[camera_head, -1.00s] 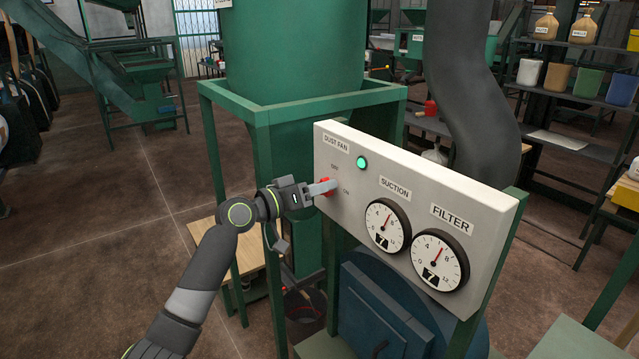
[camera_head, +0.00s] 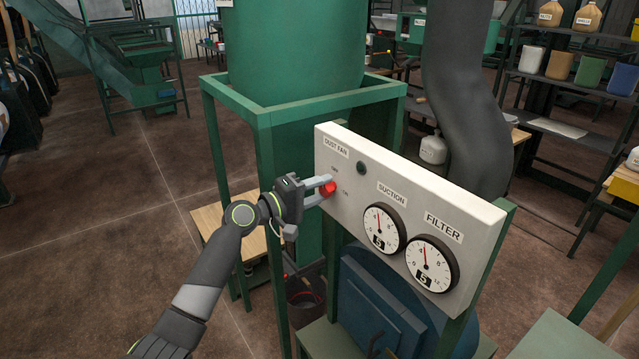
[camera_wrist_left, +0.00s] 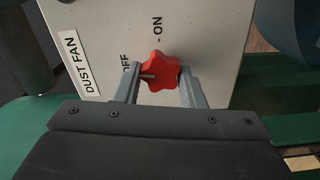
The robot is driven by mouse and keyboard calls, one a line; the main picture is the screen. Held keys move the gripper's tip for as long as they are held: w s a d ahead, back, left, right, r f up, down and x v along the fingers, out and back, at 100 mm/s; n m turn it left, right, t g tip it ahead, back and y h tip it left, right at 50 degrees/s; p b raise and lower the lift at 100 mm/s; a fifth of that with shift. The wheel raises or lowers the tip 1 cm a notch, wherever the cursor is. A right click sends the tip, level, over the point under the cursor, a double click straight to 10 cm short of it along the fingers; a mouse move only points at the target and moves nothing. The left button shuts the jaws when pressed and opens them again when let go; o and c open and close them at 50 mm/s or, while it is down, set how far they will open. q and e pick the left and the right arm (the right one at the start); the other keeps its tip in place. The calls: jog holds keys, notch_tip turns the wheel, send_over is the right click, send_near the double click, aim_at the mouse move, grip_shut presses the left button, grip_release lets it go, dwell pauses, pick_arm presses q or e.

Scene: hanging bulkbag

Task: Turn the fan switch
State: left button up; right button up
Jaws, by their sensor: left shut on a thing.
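The fan switch is a red star-shaped knob (camera_head: 328,188) on the left part of a pale control panel (camera_head: 400,178), by the label DUST FAN. In the left wrist view the knob (camera_wrist_left: 159,72) has a white pointer mark on its left, on the side of the word OFF; ON is printed above it. My left gripper (camera_head: 322,187) is shut on the knob, one finger on each side of it in the wrist view (camera_wrist_left: 160,80). The indicator lamp (camera_head: 362,168) is dark. My right gripper is not in view.
The panel also carries a SUCTION gauge (camera_head: 384,229) and a FILTER gauge (camera_head: 432,263). A green frame (camera_head: 264,150) with a large green vessel (camera_head: 296,45) stands behind my left gripper. A blue housing (camera_head: 385,305) sits below the panel. Open floor lies at left.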

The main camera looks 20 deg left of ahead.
pick_arm(q)
jog(key=shift+n+p, duration=0.4)
jog(key=shift+n, duration=0.5)
jog(key=o, duration=1)
jog(key=shift+a+f, duration=0.1)
jog(key=b+v, duration=0.5)
jog(key=v, duration=1.2)
jog(key=shift+s+a, duration=0.1)
jog(key=shift+s, duration=0.05)
